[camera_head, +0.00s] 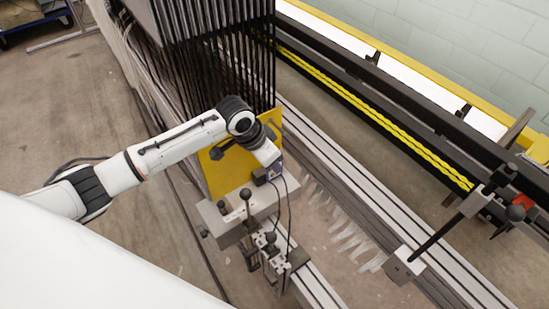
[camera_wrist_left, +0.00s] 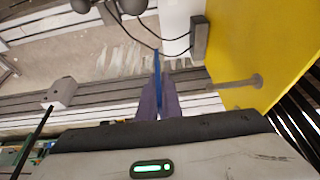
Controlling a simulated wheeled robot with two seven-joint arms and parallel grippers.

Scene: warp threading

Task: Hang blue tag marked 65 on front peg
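My left arm reaches in from the left, and its gripper (camera_head: 272,170) is beside the yellow panel (camera_head: 222,178) in the head view. In the left wrist view, the purple fingers (camera_wrist_left: 157,98) are closed together on a thin blue tag (camera_wrist_left: 157,68), seen edge-on, so its marking cannot be read. A grey peg (camera_wrist_left: 236,84) with a round end sticks out from the yellow panel (camera_wrist_left: 262,45) to the right of the tag. The tag and peg are apart in that view. My right gripper is not in view.
A grey block (camera_head: 228,222) with dark knobs and cables stands below the panel. Dark hanging strips (camera_head: 225,60) are behind it. Long metal rails (camera_head: 350,200) run diagonally, and a rod on a bracket (camera_head: 405,265) rises at right. Concrete floor is open at left.

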